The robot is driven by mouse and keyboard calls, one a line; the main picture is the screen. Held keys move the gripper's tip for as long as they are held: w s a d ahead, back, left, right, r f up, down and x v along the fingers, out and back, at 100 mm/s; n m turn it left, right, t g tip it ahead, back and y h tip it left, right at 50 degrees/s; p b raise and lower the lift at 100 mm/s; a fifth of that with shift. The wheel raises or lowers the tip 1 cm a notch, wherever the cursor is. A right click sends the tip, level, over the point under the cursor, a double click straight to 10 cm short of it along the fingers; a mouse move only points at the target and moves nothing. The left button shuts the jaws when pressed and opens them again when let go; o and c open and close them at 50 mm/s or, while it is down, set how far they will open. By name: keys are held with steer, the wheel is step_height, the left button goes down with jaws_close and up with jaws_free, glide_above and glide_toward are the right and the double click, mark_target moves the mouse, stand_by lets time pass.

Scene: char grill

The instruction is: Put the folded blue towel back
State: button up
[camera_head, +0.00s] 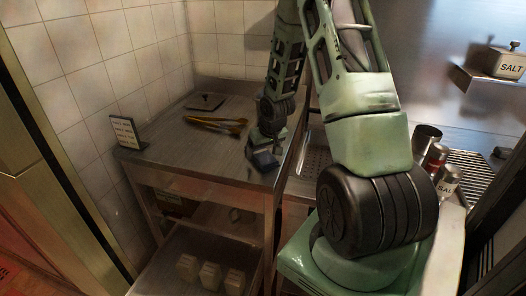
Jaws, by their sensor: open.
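The folded blue towel (264,161) is a small dark blue block near the front right edge of the steel counter (190,160). My gripper (262,147) points down right over the towel. Its fingers are small and partly dark at this distance. It is open, and I cannot tell whether the fingers touch the towel or stand around it. Part of the towel's upper side is hidden by the gripper.
Yellow-handled tongs (216,124) and a dark flat item (205,102) lie behind on the counter. A small sign (125,131) stands at its left edge. Pale blocks (210,275) sit on the lower shelf.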

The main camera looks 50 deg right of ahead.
steer(key=p+v, duration=0.1)
steer(key=v, duration=1)
steer(key=s+a+r+n+g+y, duration=0.1)
steer(key=a+r+n, duration=0.15)
steer(key=a, duration=1.05)
steer(key=a+r+n+g+y, duration=0.15)
steer(key=a+n, duration=0.25)
steer(key=a, duration=1)
steer(key=s+a+r+n+g, duration=0.1)
steer(key=s+a+r+n, duration=0.2)
steer(key=s+a, duration=1.2)
steer(key=s+n, duration=0.2)
steer(key=n, duration=0.1)
steer(key=shift+s+a, duration=0.2)
steer(key=shift+s, duration=0.05)
